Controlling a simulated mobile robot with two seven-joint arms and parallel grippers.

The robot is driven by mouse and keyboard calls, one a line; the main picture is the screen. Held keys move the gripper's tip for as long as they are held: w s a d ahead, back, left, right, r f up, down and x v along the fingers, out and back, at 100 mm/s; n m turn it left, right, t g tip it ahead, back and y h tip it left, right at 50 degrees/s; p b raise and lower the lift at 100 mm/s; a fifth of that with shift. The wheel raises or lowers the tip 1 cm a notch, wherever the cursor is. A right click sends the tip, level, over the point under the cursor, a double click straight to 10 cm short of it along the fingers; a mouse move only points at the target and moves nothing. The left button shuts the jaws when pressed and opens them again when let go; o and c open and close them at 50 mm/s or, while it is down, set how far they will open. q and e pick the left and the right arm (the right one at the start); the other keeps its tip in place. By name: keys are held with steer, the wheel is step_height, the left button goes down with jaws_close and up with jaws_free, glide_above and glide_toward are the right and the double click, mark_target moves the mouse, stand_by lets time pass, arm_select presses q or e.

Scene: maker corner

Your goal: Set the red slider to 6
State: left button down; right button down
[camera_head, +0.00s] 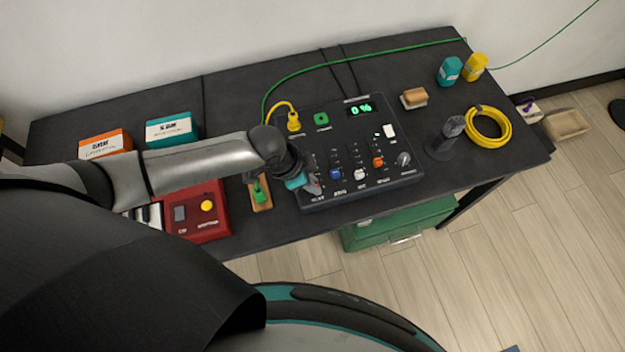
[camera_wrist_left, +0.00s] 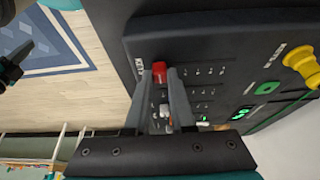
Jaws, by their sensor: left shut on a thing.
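The black control panel (camera_head: 345,190) lies on the dark table, with its green display (camera_head: 361,108) reading 0 %. My left gripper (camera_head: 308,186) is over the panel's left front corner. In the left wrist view its fingers (camera_wrist_left: 159,77) are shut on the red slider's knob (camera_wrist_left: 159,70). The knob sits near the label end of its track, close to the panel's front edge. The scale marks run away from it, too small to read. In the head view my gripper hides most of this slider.
A blue knob (camera_head: 335,174), a white knob (camera_head: 360,174) and an orange knob (camera_head: 378,162) stand to the right on the panel. A dark part at the wrist view's left edge may be my right gripper.

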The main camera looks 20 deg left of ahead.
stand_by(0.8)
arm_select(q)
steer(key=w+a, duration=0.1)
steer(key=w, duration=0.1)
steer(key=w+a+b, duration=0.1)
steer(key=w+a, duration=0.1)
steer(key=shift+w+f, duration=0.1)
steer(key=shift+w, duration=0.1)
steer(key=c, duration=0.8)
jaws_free()
steer(key=shift+o, duration=0.2)
steer(key=p+v, duration=0.3)
steer(key=v, duration=1.2)
